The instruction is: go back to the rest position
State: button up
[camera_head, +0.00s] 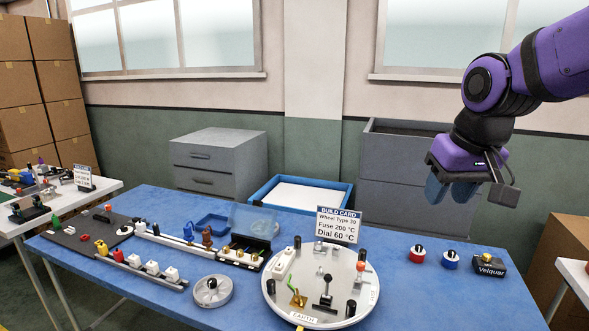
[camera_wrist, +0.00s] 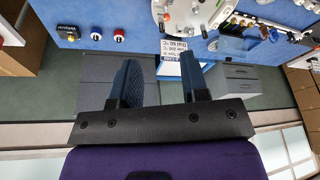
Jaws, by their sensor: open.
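My gripper (camera_head: 452,190) is raised above the right back part of the blue table (camera_head: 400,295), hanging from my purple arm. In the wrist view my gripper (camera_wrist: 160,80) shows two blue fingers set apart with nothing between them. It touches nothing on the table. A round white board (camera_head: 335,308) with several fittings stands at the table's front middle, and a build card (camera_head: 339,227) stands behind it. No rest position is marked in either view.
A red-and-white knob (camera_head: 417,255), a blue-and-white knob (camera_head: 451,260) and a black Velquar box (camera_head: 489,265) are on the right. A blue tray (camera_head: 342,194) and grey cabinets (camera_head: 222,160) stand behind. Parts rails and a grey wheel (camera_head: 212,291) fill the left. The air around my gripper is clear.

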jog(key=s+d+m+t, duration=0.1)
jog(key=s+d, duration=0.4)
jog(key=s, duration=0.9)
jog(key=shift+s+d+r+t+h, duration=0.2)
jog(key=shift+s+r+t+h, duration=0.1)
jog(key=shift+s, duration=0.05)
